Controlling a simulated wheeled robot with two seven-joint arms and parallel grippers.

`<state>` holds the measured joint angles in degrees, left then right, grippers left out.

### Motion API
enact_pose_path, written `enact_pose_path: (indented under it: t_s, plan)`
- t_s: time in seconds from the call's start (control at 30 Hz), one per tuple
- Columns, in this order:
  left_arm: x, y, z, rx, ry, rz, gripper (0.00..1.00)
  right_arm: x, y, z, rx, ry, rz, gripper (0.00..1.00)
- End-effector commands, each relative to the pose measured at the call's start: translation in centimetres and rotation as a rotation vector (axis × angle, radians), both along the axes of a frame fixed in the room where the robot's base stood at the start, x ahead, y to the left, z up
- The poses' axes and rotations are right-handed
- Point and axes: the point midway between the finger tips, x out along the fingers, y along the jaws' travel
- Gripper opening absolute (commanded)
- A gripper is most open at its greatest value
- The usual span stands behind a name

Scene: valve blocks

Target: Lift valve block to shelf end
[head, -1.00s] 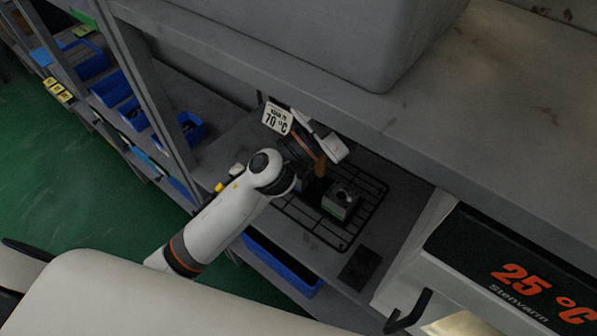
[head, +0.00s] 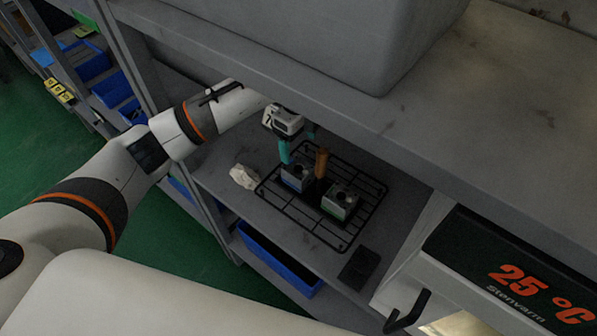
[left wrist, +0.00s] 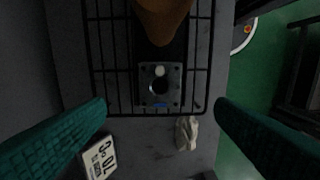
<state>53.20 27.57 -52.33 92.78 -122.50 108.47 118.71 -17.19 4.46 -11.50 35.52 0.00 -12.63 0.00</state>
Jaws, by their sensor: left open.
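A grey valve block with a blue label (head: 296,177) sits on a black wire rack (head: 357,232) on the lower shelf. A similar block with a green label (head: 339,204) sits nearer, to its right. My left gripper (head: 298,147) is open and empty, its teal fingers pointing down above the blue-labelled block. In the left wrist view, the blue-labelled block (left wrist: 160,86) lies centred beyond the two widely parted fingertips (left wrist: 161,103). A brown upright piece (head: 321,162) stands by the blocks; its base is hard to make out. My right gripper is not in view.
A shelf board (head: 400,142) with a large grey bin (head: 310,40) overhangs the rack. A whitish crumpled thing (head: 243,176) lies left of it. A dark pad (head: 360,264) and a 25 °C heater (head: 500,268) are at right.

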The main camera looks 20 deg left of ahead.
Motion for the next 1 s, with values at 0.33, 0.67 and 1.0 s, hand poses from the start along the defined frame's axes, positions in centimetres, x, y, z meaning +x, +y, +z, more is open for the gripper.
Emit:
enact_pose_path:
  t_s: [0.33, 0.67, 1.0]
  plan:
    - [-0.2, -0.1, -4.4, -0.005, 0.003, -0.004, 0.78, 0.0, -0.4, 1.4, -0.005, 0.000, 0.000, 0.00]
    - [-0.4, -0.1, -8.9, -0.006, 0.005, -0.005, 0.78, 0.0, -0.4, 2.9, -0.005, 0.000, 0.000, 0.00]
    - [-0.3, 0.0, -10.4, -0.006, 0.002, -0.006, 0.78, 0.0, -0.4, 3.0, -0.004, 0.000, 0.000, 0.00]
